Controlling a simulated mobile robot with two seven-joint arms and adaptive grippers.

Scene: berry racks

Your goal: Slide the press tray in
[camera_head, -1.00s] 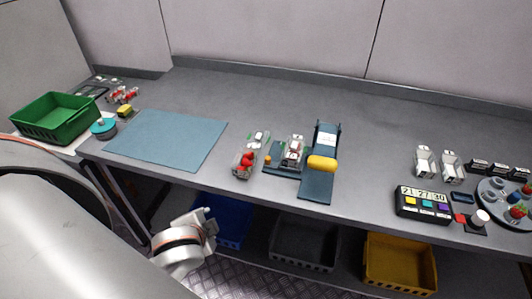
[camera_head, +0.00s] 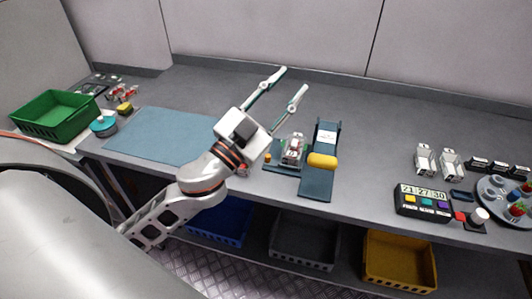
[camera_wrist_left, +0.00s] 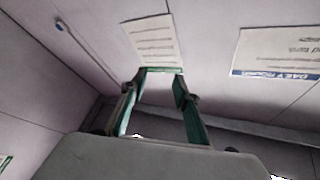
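The press (camera_head: 318,186) is a dark blue base with an upright back plate and a yellow handle (camera_head: 322,161), right of the table's middle. A flat dark tray (camera_head: 283,170) lies at its left side, with a small clear container (camera_head: 293,149) holding red and white pieces on it. I cannot tell how far the tray sits inside the press. My left gripper (camera_head: 293,82) is open and empty, raised above and behind the tray, its fingers spread. In the left wrist view the open fingers (camera_wrist_left: 161,82) point at the wall. My right gripper is not in view.
A blue mat (camera_head: 160,135) and green crate (camera_head: 55,115) are at the left. A timer box (camera_head: 423,203), white containers (camera_head: 425,160) and a round plate (camera_head: 490,188) stand at the right. Bins are below the table. The table behind the press is clear.

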